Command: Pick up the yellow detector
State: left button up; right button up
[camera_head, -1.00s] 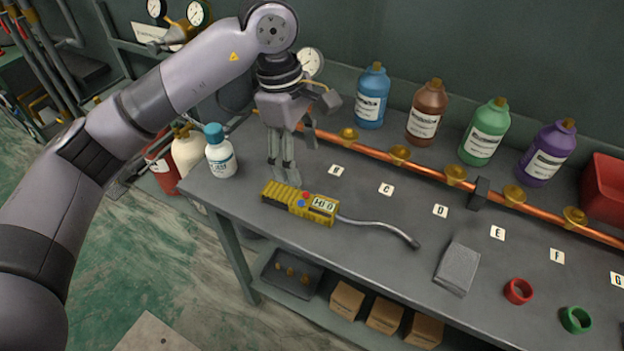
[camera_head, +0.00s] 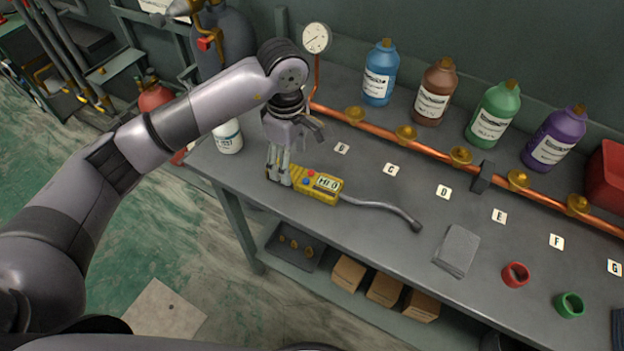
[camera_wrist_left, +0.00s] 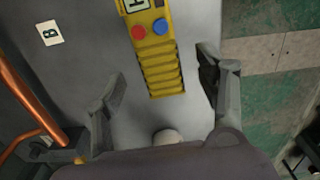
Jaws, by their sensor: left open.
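The yellow detector (camera_head: 318,186) lies on the grey bench top near its front edge. It has a small display, a red and a blue button, and a bent grey probe (camera_head: 385,207) reaching right. My left gripper (camera_head: 278,180) points down at the detector's left end. In the left wrist view the ribbed yellow handle (camera_wrist_left: 162,70) lies between the open fingers (camera_wrist_left: 160,85), with a gap on each side. The handle's left end is partly hidden by the gripper in the head view. My right gripper is not in view.
A white bottle (camera_head: 228,137) stands just left of my gripper. A copper pipe (camera_head: 430,146) with brass valves runs behind, with blue (camera_head: 379,75), brown, green and purple bottles beyond. A grey block (camera_head: 457,250) and red (camera_head: 515,274) and green rings lie to the right.

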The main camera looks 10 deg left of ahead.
pick_arm(q)
jog(key=f+p, duration=0.1)
jog(key=f, duration=0.3)
jog(key=shift+w+a+f+p, duration=0.15)
jog(key=shift+a+f+p, duration=0.1)
jog(key=shift+p, duration=0.1)
jog(key=shift+f, duration=0.3)
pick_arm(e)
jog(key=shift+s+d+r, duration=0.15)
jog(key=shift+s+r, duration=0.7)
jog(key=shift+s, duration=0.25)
pick_arm(q)
jog(key=shift+c, duration=0.2)
jog(key=c, duration=0.4)
jog(key=shift+d, duration=0.1)
jog(key=c, duration=0.7)
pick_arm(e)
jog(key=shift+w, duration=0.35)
